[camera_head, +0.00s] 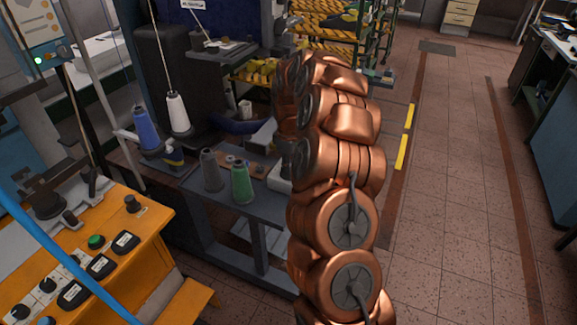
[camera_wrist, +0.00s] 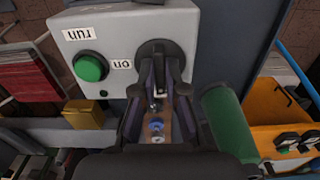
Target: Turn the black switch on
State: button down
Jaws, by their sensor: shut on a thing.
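In the wrist view, a light grey control box (camera_wrist: 118,18) fills the upper middle, with upside-down labels reading "run" and "on". The black switch (camera_wrist: 157,44) is on its right side, next to the "on" label. My gripper (camera_wrist: 160,72) is shut on the switch, with one finger on each side of it. The fingers cover much of the switch, so its exact angle is hard to tell. In the head view my copper arm hides the gripper and the switch.
A green button (camera_wrist: 90,67) is left of the switch on the same box. A green thread cone (camera_wrist: 225,122) stands close to the gripper's right; it also shows in the head view (camera_head: 242,184). An orange machine panel (camera_head: 150,222) with buttons is at the left. Floor at right is clear.

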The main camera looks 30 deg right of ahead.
jog(key=shift+f+b, duration=0.15)
jog(key=shift+b, duration=0.2)
jog(key=m+b, duration=0.1)
jog(key=b, duration=0.1)
jog(key=m+b, duration=0.1)
jog(key=b, duration=0.1)
jog(key=shift+f+m, duration=0.25)
jog(key=shift+m, duration=0.05)
jog(key=m+b, duration=0.5)
jog(key=b, duration=0.1)
jog(key=shift+r, duration=0.1)
jog(key=m+b, duration=0.3)
jog(key=m, duration=0.2)
jog(key=m+b, duration=0.2)
jog(key=m, duration=0.1)
jog(key=m+b, duration=0.1)
jog(key=m, duration=0.1)
jog(key=shift+r, duration=0.25)
jog(key=shift+m, duration=0.3)
jog(key=c, duration=1.2)
grip_release()
jog(key=shift+r, duration=0.15)
